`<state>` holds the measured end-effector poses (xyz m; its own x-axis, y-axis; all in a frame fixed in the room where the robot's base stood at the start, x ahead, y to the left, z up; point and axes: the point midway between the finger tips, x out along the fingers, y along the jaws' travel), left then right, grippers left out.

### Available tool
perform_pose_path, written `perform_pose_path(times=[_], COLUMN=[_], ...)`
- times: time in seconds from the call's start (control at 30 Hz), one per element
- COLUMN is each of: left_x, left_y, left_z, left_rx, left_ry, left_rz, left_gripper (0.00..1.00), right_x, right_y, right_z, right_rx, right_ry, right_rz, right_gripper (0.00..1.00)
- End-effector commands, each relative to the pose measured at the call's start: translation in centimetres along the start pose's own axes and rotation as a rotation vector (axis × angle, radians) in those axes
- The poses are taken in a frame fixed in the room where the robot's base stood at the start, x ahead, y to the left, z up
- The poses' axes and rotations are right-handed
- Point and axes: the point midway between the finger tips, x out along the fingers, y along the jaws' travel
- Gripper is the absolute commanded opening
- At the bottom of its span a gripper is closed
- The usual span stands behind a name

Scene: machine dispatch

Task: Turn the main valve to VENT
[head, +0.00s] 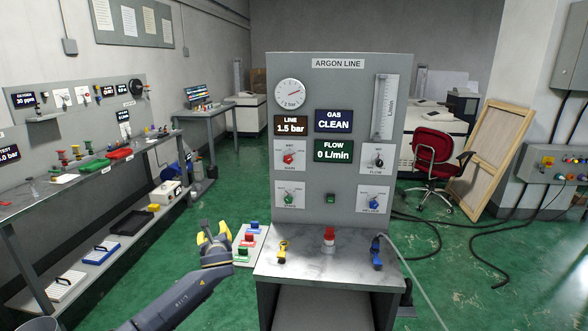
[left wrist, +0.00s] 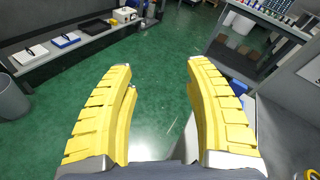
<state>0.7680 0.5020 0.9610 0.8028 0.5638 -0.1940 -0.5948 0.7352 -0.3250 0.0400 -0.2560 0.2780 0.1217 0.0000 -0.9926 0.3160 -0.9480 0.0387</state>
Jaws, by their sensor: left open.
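The main valve (head: 288,158) is a red knob on a white plate, at the left of the upright ARGON LINE panel (head: 345,67). Its small position marks and pointer direction are too small to read surely. My left gripper (head: 213,229) has yellow fingers and stands low, to the left of the panel, well apart from the valve. In the left wrist view the left gripper (left wrist: 158,66) is open with nothing between its fingers, over green floor. The valve is not seen in that view. My right gripper is not in view.
A black FLOW knob (head: 379,160), green knob (head: 289,198) and blue knob (head: 374,204) sit near the valve. The panel's shelf (head: 305,263) carries yellow, red and blue fittings. A board with coloured parts (head: 243,257) stands beside my left gripper. Displays read LINE 1.5 bar, GAS CLEAN, FLOW 0 L/min.

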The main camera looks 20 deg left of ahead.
Motion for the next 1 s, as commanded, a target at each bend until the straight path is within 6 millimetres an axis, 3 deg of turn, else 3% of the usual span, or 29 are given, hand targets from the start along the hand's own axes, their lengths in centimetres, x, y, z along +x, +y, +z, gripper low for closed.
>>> perform_pose_path(times=[0.03, 0.2, 0.3, 0.4, 0.53, 0.67, 1.0], left_x=[-1.5, -7.7, -11.4, -14.4, -16.9, -17.6, -13.9], left_y=[-4.4, -16.0, -20.7, -23.9, -26.1, -27.1, -29.2], left_z=[1.8, 7.1, 9.4, 10.9, 12.1, 12.4, 12.5], left_rx=[0.017, 0.131, 0.2, 0.257, 0.305, 0.327, 0.326], left_ry=[-0.004, -0.029, -0.05, -0.071, -0.09, -0.097, -0.097], left_rz=[-0.067, -0.264, -0.359, -0.428, -0.482, -0.502, -0.502], left_gripper=[0.52, 0.52, 0.52, 0.52, 0.52, 0.52, 0.52], right_x=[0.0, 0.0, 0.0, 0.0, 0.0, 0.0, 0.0], right_y=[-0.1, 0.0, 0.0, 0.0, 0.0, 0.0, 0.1], right_z=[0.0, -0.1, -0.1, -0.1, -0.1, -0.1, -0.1], right_rx=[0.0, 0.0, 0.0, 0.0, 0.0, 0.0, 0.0], right_ry=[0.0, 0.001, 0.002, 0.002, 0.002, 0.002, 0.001], right_rz=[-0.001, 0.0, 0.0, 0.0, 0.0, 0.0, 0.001], right_gripper=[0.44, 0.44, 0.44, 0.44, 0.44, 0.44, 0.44])
